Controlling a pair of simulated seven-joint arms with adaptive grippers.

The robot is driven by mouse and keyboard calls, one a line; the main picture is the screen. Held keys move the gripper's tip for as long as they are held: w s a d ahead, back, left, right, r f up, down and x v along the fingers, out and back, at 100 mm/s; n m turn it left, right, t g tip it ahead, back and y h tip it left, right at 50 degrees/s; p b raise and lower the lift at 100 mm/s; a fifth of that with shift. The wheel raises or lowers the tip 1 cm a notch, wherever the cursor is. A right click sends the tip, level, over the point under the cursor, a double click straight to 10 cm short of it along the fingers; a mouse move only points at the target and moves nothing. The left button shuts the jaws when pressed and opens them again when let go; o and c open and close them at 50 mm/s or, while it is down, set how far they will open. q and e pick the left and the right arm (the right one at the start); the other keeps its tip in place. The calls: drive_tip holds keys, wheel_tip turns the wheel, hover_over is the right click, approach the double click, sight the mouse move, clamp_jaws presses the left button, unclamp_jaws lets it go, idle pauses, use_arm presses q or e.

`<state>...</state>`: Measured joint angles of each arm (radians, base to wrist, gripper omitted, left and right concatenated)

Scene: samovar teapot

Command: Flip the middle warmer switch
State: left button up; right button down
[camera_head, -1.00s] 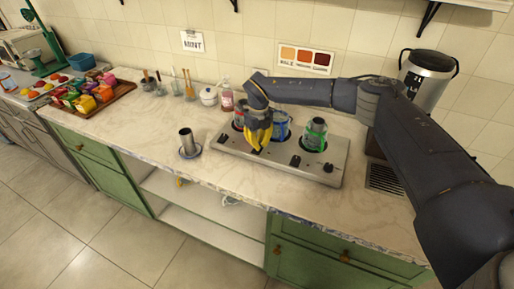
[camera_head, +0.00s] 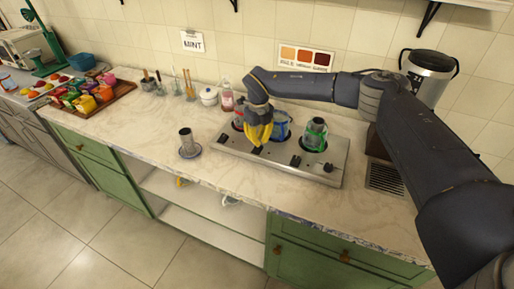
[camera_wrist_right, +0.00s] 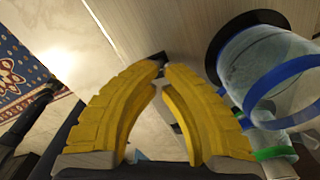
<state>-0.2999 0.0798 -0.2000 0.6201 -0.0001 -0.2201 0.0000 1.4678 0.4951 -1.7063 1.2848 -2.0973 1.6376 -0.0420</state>
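The warmer (camera_head: 225,147) is a grey metal plate on the counter with several black switches along its front. My right gripper (camera_head: 257,146) has yellow fingers and points down at the front of the warmer, before the blue-banded glass pot. The middle switch (camera_wrist_right: 161,57) shows as a small dark piece at the fingertips in the right wrist view; whether they touch it I cannot tell. The fingers (camera_wrist_right: 163,68) come nearly together at the tips, with nothing held. In the head view the gripper mostly hides this switch. A right-hand switch (camera_head: 295,161) is uncovered. My left gripper is out of view.
A red pot (camera_head: 238,121), a blue-banded pot (camera_head: 282,127) and a green-banded pot (camera_head: 315,134) sit in the warmer. A metal cup (camera_head: 186,138) stands left on a coaster. A steel urn (camera_head: 428,75) stands behind my right arm. The front counter is clear.

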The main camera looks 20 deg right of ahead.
drive_tip(key=shift+r, duration=2.3)
